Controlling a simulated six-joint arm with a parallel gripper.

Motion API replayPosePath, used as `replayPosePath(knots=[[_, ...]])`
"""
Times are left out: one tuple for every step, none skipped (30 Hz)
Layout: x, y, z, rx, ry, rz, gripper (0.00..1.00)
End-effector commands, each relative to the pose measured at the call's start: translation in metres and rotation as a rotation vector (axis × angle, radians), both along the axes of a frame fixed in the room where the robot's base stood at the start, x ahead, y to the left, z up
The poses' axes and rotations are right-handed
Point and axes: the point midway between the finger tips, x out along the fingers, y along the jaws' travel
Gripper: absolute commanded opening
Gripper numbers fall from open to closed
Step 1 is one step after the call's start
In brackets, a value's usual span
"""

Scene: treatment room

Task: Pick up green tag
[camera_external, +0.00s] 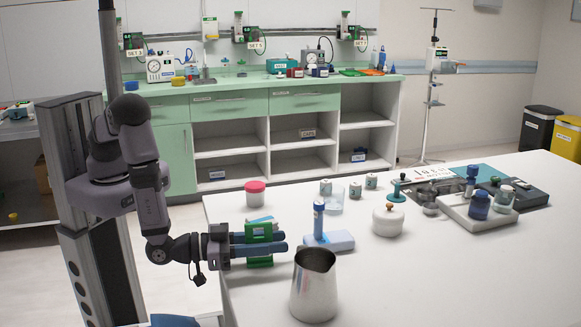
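A green block-like thing (260,263), which may be the green tag, stands at the left edge of the white table. It shows above and below the two blue-grey fingers of my gripper (274,243). The fingers point right and lie level across it, close to each other. I cannot tell whether they press on it or only pass beside it. The fingers hide its middle part, and no writing on it can be read.
A metal jug (314,286) stands close in front of the fingers. A pale blue stand with an upright handle (319,220) is just to the right. A red-lidded jar (255,196) is behind. A lidded white pot (388,221) and a tray of jars (459,211) stand farther right.

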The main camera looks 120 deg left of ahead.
Motion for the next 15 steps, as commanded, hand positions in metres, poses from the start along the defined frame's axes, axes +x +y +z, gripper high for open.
replayPosePath(knots=[[0.003, 0.0035, 0.0004, 0.001, 0.001, 0.002, 0.28], [0.0045, 0.0047, 0.0002, 0.0, 0.001, 0.002, 0.28], [0.006, 0.0056, 0.0, 0.001, 0.001, 0.002, 0.28], [0.007, 0.0058, -0.0001, 0.001, 0.001, 0.001, 0.28], [0.0075, 0.006, -0.0002, 0.001, 0.001, 0.0, 0.28], [0.0079, 0.006, -0.0003, 0.001, 0.001, 0.0, 0.28], [0.0079, 0.0059, -0.0004, 0.001, 0.001, -0.001, 0.28], [0.0079, 0.0058, -0.0005, 0.001, 0.001, -0.001, 0.28], [0.0078, 0.0057, -0.0006, 0.001, 0.001, -0.001, 0.28], [0.0078, 0.0058, -0.0006, 0.001, 0.001, -0.001, 0.28], [0.0077, 0.0057, -0.0006, 0.001, 0.001, -0.001, 0.28], [0.0077, 0.0057, -0.0006, 0.001, 0.001, 0.0, 0.19], [0.0077, 0.0057, -0.0006, 0.001, 0.001, 0.0, 0.11], [0.0076, 0.0057, -0.0006, 0.001, 0.001, 0.0, 0.04], [0.0076, 0.0058, -0.0005, 0.001, 0.001, 0.0, 0.0]])
